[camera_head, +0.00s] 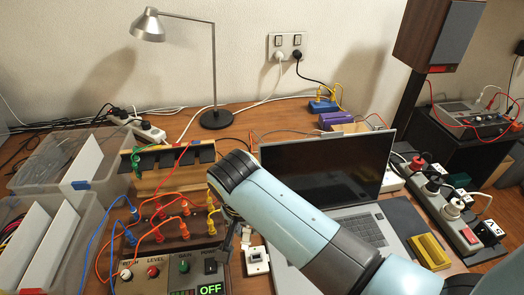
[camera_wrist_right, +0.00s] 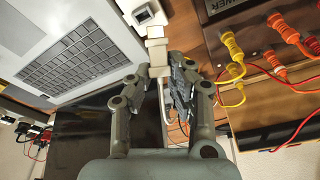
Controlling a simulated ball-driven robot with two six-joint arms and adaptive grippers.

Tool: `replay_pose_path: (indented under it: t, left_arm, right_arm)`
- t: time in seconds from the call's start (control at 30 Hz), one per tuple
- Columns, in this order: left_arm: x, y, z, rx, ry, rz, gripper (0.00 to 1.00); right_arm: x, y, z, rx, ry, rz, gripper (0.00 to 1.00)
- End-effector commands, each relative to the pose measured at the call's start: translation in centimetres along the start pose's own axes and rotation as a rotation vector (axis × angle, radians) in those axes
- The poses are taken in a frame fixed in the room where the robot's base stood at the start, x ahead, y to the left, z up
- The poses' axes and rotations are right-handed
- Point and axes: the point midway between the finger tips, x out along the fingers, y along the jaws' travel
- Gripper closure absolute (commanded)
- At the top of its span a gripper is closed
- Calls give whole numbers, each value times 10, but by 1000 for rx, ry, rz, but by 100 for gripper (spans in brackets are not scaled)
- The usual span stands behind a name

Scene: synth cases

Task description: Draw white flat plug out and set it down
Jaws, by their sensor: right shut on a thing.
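The white flat plug (camera_wrist_right: 158,52) shows in the right wrist view between the fingertips of my right gripper (camera_wrist_right: 160,72), which is shut on it. A small white socket block (camera_wrist_right: 143,12) with a dark opening lies just past the plug's far end. In the head view the socket block (camera_head: 257,262) stands on the table between the control panel and the laptop. My right gripper (camera_head: 231,238) points down beside it, partly hidden by my arm. My left gripper is not in view.
The laptop (camera_head: 362,222) is right of the socket block, partly behind my arm. The panel with the green OFF display (camera_head: 210,289) and a board of orange and yellow plugs (camera_head: 165,232) are left. A power strip (camera_head: 440,205) lies far right. Free table is scarce here.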

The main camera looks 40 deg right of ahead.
Motion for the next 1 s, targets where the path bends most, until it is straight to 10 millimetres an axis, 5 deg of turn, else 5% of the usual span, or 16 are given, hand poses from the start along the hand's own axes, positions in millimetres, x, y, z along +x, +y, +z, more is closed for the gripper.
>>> replay_pose_path:
  t: [0.03,0.1,0.3,0.57,1.0]
  left_arm:
    - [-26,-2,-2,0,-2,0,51]
    - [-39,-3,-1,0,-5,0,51]
    - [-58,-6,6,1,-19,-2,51]
    - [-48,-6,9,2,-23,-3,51]
    - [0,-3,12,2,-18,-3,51]
  right_arm:
    - [-3,16,20,85,-62,27,100]
    - [5,32,48,198,-131,39,100]
    - [15,56,100,361,-233,35,100]
    - [27,60,112,390,-250,30,100]
    - [70,61,122,387,-249,31,100]
